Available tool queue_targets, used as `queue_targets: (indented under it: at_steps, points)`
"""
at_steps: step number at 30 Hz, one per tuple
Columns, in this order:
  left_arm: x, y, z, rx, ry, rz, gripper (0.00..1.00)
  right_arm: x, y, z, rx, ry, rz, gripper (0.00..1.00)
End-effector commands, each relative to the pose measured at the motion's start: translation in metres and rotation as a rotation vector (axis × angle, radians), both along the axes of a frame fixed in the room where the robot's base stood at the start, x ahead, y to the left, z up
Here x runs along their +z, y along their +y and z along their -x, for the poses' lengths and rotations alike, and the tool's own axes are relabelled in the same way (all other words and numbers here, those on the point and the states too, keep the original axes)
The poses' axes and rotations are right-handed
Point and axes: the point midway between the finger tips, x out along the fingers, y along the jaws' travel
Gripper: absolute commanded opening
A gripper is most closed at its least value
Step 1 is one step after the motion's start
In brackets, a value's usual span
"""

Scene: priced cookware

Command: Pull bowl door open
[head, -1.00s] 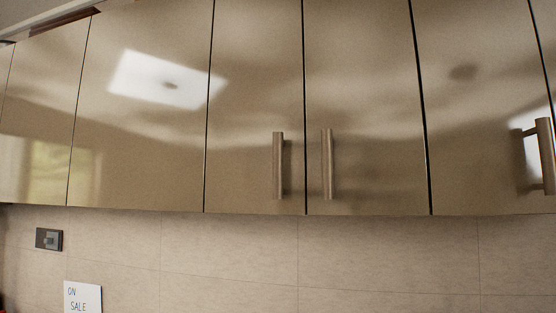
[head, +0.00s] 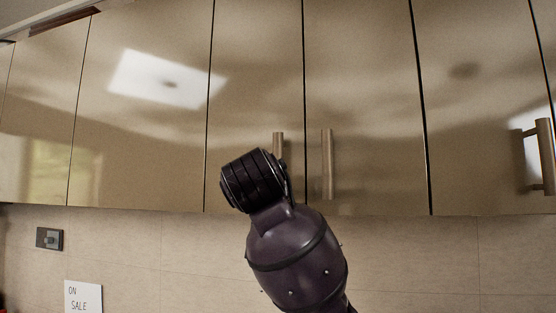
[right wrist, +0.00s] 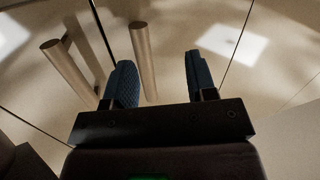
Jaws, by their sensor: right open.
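Two bar handles sit side by side on the neighbouring glossy beige cabinet doors. In the head view the left handle (head: 278,143) shows only its top; my arm hides the rest. The right handle (head: 327,165) is in full view. Nothing shows which door is the bowl door. In the right wrist view my right gripper (right wrist: 163,80) is open, its blue fingers apart. One handle (right wrist: 143,60) appears between the fingers, close to the left one; I cannot tell whether they touch. The other handle (right wrist: 70,75) is outside them to the left. My left gripper is out of view.
All visible doors look shut. Another handle (head: 545,156) is on the door at the far right. Below the cabinets are a tiled wall, a socket (head: 49,239) and an "ON SALE" sign (head: 83,297). The wall area right of my arm is clear.

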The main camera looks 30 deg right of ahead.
Motion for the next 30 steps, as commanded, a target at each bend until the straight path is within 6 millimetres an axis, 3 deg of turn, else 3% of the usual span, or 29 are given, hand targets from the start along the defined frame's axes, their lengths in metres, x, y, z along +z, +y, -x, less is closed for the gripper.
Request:
queue_targets:
  at_steps: [1, 3, 9, 14, 30]
  points:
    - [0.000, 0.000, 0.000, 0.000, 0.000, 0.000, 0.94, 0.022, 0.000, 0.008, -0.013, -0.038, -0.009, 0.52]
    - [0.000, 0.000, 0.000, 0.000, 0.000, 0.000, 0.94, 0.042, -0.002, 0.017, -0.030, -0.074, -0.023, 0.52]
    - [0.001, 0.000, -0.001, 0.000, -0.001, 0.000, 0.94, 0.071, -0.004, 0.030, -0.052, -0.127, -0.043, 0.52]
    - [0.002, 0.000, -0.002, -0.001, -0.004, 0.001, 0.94, 0.073, -0.011, 0.023, -0.057, -0.130, -0.045, 0.52]
    - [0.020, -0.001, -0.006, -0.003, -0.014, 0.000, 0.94, 0.074, -0.062, -0.042, -0.055, -0.130, -0.046, 0.52]
